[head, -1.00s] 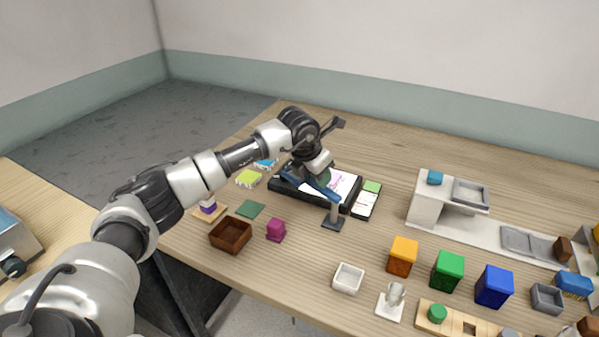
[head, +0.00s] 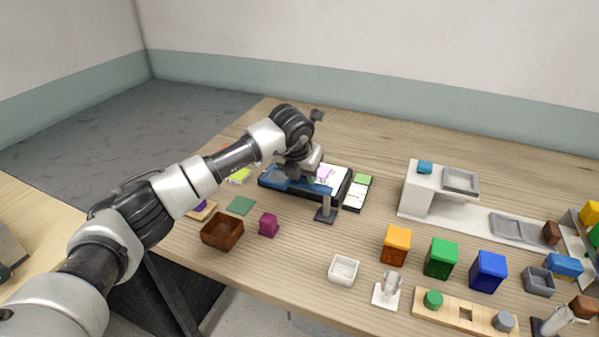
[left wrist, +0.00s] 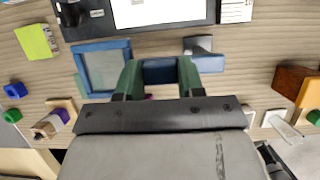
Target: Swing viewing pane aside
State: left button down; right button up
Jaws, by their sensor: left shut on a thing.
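The viewing pane is a clear panel in a blue frame (head: 272,179); it also shows in the left wrist view (left wrist: 127,52). A blue arm joins it to a grey post on a dark foot (head: 325,215). My left gripper (left wrist: 160,72) is shut on the pane's blue arm, between the frame and the post. In the head view the left gripper (head: 306,177) is partly hidden by its own wrist. My right gripper is not in view.
A brown box (head: 222,232), a magenta block (head: 268,225) and a green mat (head: 240,206) lie in front of the pane. A yellow-green block (head: 239,176) is to its left. Several coloured blocks and a white stand (head: 418,190) are to the right. The table behind is clear.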

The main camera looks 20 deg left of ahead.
pick_arm(q)
jog(key=c, duration=0.7)
grip_release()
jog(key=b+v, duration=0.1)
jog(key=v, duration=1)
jog(key=shift+f, duration=0.15)
